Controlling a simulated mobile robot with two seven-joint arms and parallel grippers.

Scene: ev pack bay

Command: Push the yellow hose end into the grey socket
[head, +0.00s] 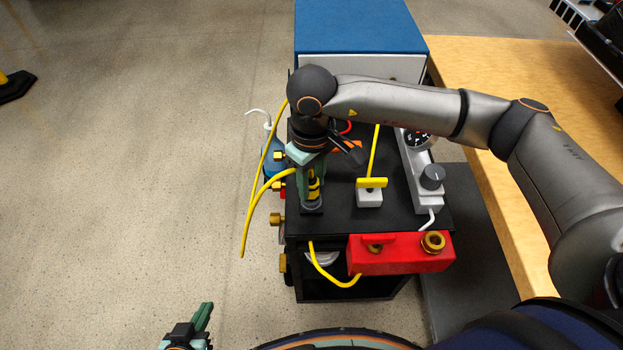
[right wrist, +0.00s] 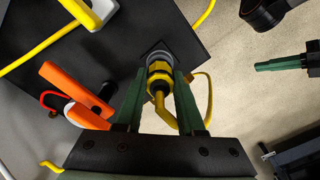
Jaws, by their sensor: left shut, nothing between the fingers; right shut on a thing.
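My right gripper (head: 312,198) points down over the front left of the black cart top and is shut on the yellow hose end (right wrist: 160,80). In the right wrist view its green fingers stand on both sides of the ribbed yellow and black end. The hose end points at the grey socket (right wrist: 157,55), a ring on a dark square base. The tip is at the socket's mouth; I cannot tell how deep it sits. The yellow hose (head: 262,190) loops off the cart's left side. My left gripper (head: 205,318) is shut and empty, low over the floor.
A white block with a yellow handle (head: 371,183) stands right of the gripper. A red block with brass fittings (head: 400,254) is on the cart's front.

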